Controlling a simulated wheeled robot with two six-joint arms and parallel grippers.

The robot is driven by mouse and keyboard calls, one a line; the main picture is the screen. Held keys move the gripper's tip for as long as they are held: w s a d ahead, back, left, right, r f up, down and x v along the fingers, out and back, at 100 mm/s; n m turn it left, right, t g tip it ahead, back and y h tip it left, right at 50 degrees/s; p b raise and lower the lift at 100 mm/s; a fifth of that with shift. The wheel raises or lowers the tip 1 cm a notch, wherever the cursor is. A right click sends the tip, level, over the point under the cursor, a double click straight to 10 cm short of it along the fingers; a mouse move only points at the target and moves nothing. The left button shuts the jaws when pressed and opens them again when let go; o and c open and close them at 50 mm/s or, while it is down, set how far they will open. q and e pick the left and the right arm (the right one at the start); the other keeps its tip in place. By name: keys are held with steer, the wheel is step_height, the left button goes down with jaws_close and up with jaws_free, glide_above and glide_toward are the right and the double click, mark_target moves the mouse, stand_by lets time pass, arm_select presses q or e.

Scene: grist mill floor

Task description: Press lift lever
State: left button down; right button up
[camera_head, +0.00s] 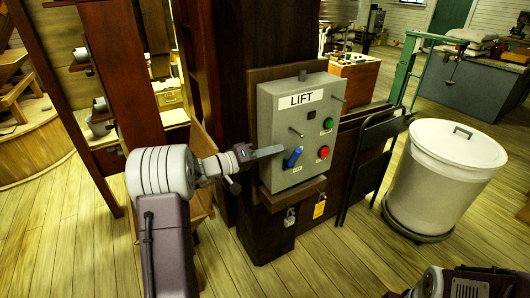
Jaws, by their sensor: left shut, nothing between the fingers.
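A grey control box labelled LIFT (300,115) is fixed to a dark wooden post. A blue lever handle (293,157) sticks out low on its front, tilted up to the right. My left gripper (281,150) comes in from the left, shut and empty. Its fingertips are just left of the blue handle, close to its upper part. I cannot tell whether they touch it. A green button (328,123) and a red button (323,152) sit to the right of the lever. Part of my right arm shows at the bottom right edge, with its fingertips out of frame.
Thin metal rods stick out of the box. Padlocks and a yellow tag (319,206) hang below it. A folded black chair (371,155) leans right of the post. A white lidded bin (440,185) stands further right. The plank floor in front of the post is clear.

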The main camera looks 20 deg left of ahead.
mark_target(286, 147)
arm_select(q)
steer(key=shift+x, duration=2.15)
arm_select(e)
steer(key=shift+r, duration=0.25)
